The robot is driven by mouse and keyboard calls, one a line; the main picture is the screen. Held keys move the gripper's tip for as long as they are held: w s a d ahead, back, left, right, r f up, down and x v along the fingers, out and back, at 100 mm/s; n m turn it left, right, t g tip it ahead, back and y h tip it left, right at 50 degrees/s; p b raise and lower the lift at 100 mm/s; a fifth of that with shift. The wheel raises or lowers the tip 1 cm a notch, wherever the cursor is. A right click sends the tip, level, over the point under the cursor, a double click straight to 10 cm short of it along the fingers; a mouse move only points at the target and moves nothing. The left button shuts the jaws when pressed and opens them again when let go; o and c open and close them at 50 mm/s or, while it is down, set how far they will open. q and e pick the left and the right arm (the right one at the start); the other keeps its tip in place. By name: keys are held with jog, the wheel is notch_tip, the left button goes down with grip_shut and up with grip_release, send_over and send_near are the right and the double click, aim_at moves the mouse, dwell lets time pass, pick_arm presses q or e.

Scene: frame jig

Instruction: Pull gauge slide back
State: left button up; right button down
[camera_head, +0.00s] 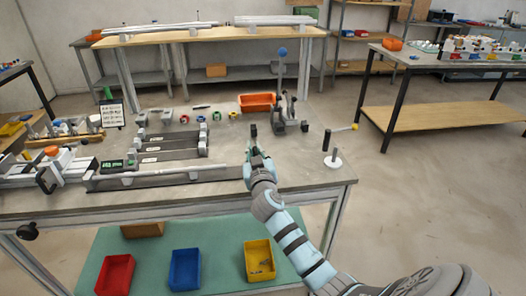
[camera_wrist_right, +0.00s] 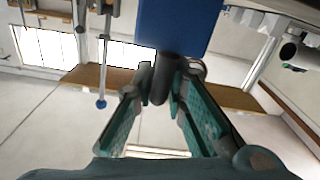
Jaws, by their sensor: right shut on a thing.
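A long pale rail (camera_head: 160,173), with a green display (camera_head: 112,164) near its left end, lies along the bench's front; it looks like the gauge. My right gripper (camera_head: 254,148) is beyond the rail's right end. In the right wrist view my right gripper (camera_wrist_right: 164,92) is shut on a dark round handle (camera_wrist_right: 162,88). The handle meets a blue block (camera_wrist_right: 177,25), whose far side is out of frame. A small dark upright part (camera_head: 253,130) shows just behind the gripper in the head view. My gripper hides the handle's join there. My left gripper is not in view.
A white round stand with a post (camera_head: 332,162) is to the right. Dark-barred fixtures (camera_head: 175,144) fill the left middle.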

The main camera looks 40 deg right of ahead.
jog(key=c, duration=1.7)
grip_release()
jog(key=v, duration=1.2)
jog(key=shift+f, duration=0.1)
